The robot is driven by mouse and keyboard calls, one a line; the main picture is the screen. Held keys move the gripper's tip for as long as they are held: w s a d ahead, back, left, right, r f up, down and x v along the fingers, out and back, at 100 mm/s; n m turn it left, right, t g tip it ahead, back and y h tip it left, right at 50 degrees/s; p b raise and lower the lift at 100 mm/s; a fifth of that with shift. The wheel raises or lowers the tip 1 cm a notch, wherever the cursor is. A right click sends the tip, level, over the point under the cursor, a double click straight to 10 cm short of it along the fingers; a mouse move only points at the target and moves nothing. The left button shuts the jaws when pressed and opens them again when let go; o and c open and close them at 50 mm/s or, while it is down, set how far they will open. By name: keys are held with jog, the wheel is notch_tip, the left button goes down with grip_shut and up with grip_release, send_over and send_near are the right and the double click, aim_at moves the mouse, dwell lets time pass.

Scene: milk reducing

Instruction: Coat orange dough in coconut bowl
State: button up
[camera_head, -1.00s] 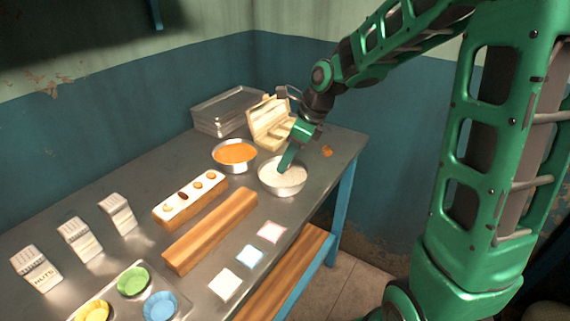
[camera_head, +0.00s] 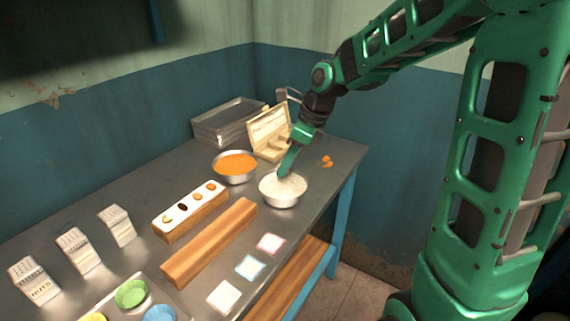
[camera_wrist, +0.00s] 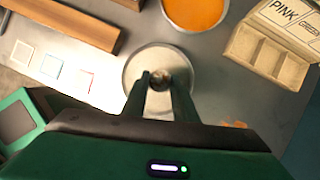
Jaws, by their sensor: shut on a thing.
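The metal bowl of white coconut (camera_head: 283,200) stands near the table's right edge; it also shows in the wrist view (camera_wrist: 132,72). My gripper (camera_head: 284,175) reaches down into this bowl. A small orange piece or pair of pieces (camera_head: 327,161) lies on the table right of the bowl. A bowl of orange filling (camera_head: 236,165) stands behind and left.
An open wooden box (camera_head: 270,135) and stacked metal trays (camera_head: 226,122) stand at the back. A wooden block with small sweets (camera_head: 190,208) and a long wooden bar (camera_head: 208,243) lie left. Three coloured squares (camera_head: 250,267) lie in front. Several cartons (camera_head: 78,250) stand far left.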

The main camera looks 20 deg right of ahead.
jog(key=shift+r, duration=2)
